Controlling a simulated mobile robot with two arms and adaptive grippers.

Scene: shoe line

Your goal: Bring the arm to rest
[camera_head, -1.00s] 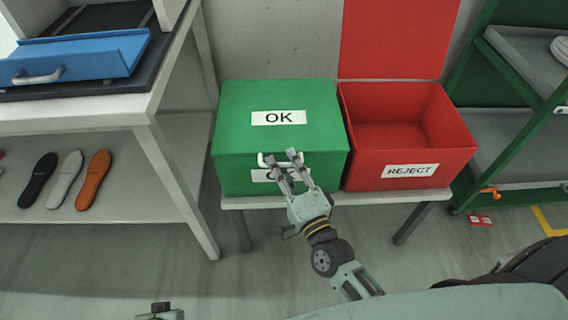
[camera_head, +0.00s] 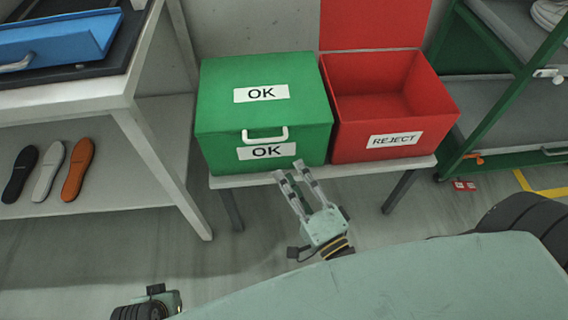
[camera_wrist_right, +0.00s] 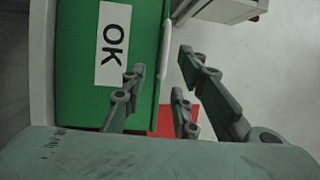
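My right gripper (camera_head: 290,180) is open and empty in the head view, in front of and below the green OK box, its fingers pointing up toward the box front. In the right wrist view the fingers (camera_wrist_right: 160,75) are spread with nothing between them. The green OK box (camera_head: 218,100) has its lid closed, with a white handle (camera_head: 265,135) on the front; it also shows in the right wrist view (camera_wrist_right: 72,60). Only a small dark and teal part of my left arm shows at the bottom left; its gripper fingers are not visible.
A red REJECT box (camera_head: 440,112) stands open and empty beside the green box on a low bench (camera_head: 225,182). A table (camera_head: 150,80) with a blue tray (camera_head: 60,45) is at left, insoles on its lower shelf. A green rack (camera_head: 490,110) is at right.

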